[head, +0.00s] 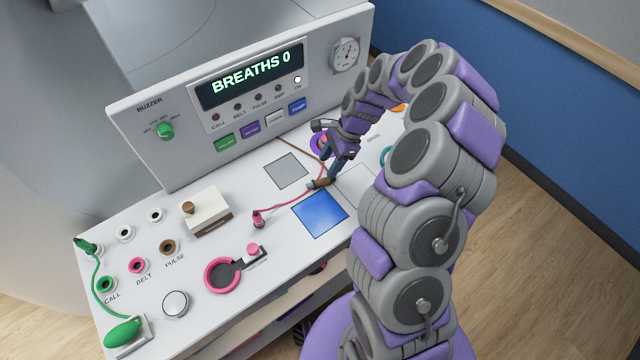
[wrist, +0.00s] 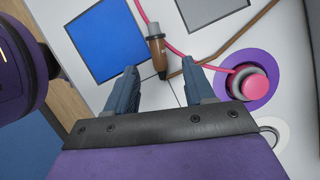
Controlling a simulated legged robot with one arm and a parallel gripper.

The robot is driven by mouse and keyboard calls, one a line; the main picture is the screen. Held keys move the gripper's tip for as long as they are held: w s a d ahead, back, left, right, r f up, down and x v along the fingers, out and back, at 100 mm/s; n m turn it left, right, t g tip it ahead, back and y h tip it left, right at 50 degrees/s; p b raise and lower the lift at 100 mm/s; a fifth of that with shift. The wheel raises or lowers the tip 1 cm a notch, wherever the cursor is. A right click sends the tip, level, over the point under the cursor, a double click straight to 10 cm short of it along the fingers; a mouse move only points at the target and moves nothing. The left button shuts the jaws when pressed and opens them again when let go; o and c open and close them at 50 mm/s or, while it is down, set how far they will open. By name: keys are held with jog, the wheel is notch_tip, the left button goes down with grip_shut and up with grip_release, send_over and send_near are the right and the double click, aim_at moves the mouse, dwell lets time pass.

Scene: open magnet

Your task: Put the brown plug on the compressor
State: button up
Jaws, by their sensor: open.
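The brown plug (head: 321,183) lies on the white bench top just above the blue square, and its brown cord runs off to the upper left. In the wrist view the brown plug (wrist: 158,57), with a grey collar, lies just beyond the fingertips, between their lines. My gripper (head: 328,176) is over the plug, and in the wrist view my gripper (wrist: 160,72) is open with nothing between its fingers. No compressor label is readable; a white box (head: 209,214) with a brown knob and a brown front strip stands to the left and may be it.
A pink cord crosses close to the brown plug, from a pink plug (head: 258,219) to a pink piece in a purple ring (wrist: 246,86). A blue square (head: 320,214) and grey square (head: 287,170) lie flat nearby. The upright control panel (head: 180,150) bounds the back.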

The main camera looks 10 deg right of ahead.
aim_at(321, 181)
jog(key=x, duration=0.2)
jog(key=b+x, duration=0.1)
jog(key=x, duration=0.2)
jog(key=b+x, duration=0.1)
jog(key=x, duration=0.1)
jog(key=shift+s+d+f, duration=0.15)
jog(key=shift+s+f, duration=0.1)
jog(key=shift+f, duration=0.1)
grip_shut()
